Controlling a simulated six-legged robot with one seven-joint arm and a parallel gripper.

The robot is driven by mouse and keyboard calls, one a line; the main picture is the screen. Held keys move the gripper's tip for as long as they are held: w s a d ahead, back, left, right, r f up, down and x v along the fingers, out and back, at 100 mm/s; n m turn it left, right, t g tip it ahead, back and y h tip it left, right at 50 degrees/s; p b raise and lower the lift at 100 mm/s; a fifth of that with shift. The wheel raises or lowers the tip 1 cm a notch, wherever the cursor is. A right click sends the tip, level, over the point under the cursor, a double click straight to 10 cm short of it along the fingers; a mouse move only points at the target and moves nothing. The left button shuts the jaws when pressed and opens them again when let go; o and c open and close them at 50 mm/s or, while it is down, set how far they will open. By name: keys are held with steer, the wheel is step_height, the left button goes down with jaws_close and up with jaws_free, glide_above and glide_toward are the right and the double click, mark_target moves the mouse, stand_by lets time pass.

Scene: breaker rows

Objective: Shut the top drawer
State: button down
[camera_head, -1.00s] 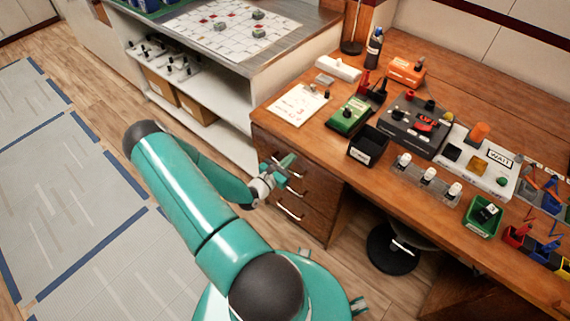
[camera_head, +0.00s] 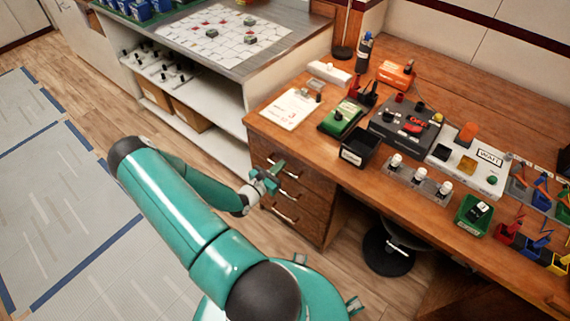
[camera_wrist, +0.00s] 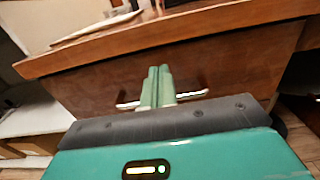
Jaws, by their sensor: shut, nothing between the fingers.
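The top drawer (camera_head: 262,155) is the uppermost of three wooden drawers under the left end of the desk. In the wrist view its brown front (camera_wrist: 230,68) fills the middle, just under the desk edge, and looks about flush. Its metal handle (camera_wrist: 190,95) runs across behind my fingers. My gripper (camera_head: 278,166) is at the height of the top drawer, in front of its handle. In the wrist view my gripper (camera_wrist: 158,72) is shut with its fingers together and empty, pointing at the drawer front. Whether the fingertips touch the front I cannot tell.
The desk top (camera_head: 270,125) overhangs above my gripper and holds a paper sheet (camera_head: 291,108), a black bin (camera_head: 359,147) and several devices. A white shelf unit (camera_head: 215,135) stands left of the drawers. A stool (camera_head: 388,250) stands under the desk at right.

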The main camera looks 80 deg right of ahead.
steer(key=v, duration=1)
steer(key=shift+a, duration=0.4)
steer(key=shift+w+r, duration=0.1)
steer(key=shift+w, duration=0.1)
steer(key=w+a+r+m+t+y, duration=0.1)
steer(key=w+a+r+m+y, duration=0.45)
steer(key=a+r, duration=0.45)
steer(key=w+a+r+m+t+y, duration=0.1)
steer(key=w+a+r+m+y, duration=0.3)
steer(key=w+a+r+m, duration=0.5)
steer(key=s+a+r+t+y, duration=0.1)
steer(key=a+r+t+y, duration=0.1)
steer(key=a+r, duration=0.5)
steer(key=s+a+r+t+y, duration=0.2)
steer(key=a+r+t, duration=0.3)
steer(key=a+r, duration=0.2)
steer(key=s+a+r+n+t+y, duration=0.1)
steer(key=a+r+t+y, duration=0.2)
steer(key=a+r, duration=0.4)
steer(key=shift+s+r+t, duration=0.35)
steer(key=shift+r+t, duration=0.15)
steer(key=shift+r, duration=0.05)
